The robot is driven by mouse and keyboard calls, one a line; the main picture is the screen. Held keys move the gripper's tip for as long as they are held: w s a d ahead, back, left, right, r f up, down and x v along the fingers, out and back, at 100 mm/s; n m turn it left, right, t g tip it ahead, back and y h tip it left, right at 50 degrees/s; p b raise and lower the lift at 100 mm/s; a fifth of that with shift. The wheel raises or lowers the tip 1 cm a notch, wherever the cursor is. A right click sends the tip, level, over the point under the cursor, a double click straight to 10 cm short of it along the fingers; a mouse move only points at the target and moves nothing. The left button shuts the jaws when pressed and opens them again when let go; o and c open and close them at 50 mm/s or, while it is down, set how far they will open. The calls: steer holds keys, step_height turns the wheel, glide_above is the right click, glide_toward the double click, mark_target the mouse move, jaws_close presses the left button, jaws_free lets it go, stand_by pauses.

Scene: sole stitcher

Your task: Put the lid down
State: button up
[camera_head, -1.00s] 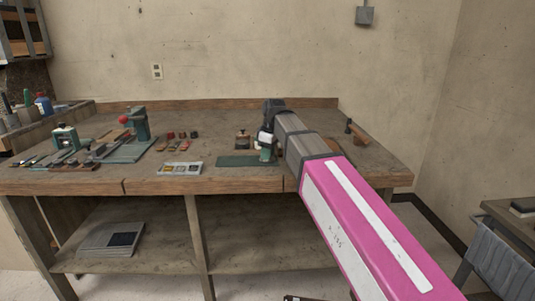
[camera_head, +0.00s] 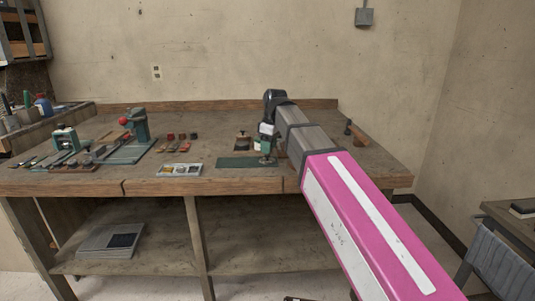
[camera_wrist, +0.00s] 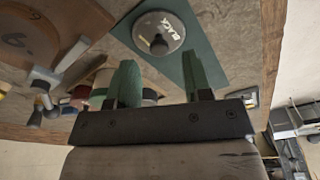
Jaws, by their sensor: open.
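A round grey lid (camera_wrist: 159,33) with a dark knob and the word BACK on it lies flat on the green mat (camera_wrist: 202,38), in the wrist view. In the head view the lid (camera_head: 267,161) shows small near the right end of the mat (camera_head: 232,162). My gripper (camera_wrist: 159,58) is open, with its two green fingers apart and nothing between them. In the head view my gripper (camera_head: 262,146) is just above the lid, clear of it. Its fingers are small there and partly hidden by my wrist.
A small brown pot (camera_head: 243,142) stands behind the mat. A tray of small parts (camera_head: 180,170) lies left of it. A hammer (camera_head: 355,132) lies to the right, beyond my arm. The bench front is mostly bare.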

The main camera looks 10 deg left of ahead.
mark_target(271, 161)
step_height(271, 161, up, 8)
steer(key=d, duration=0.1)
steer(key=shift+r, duration=0.15)
steer(key=shift+s, duration=0.1)
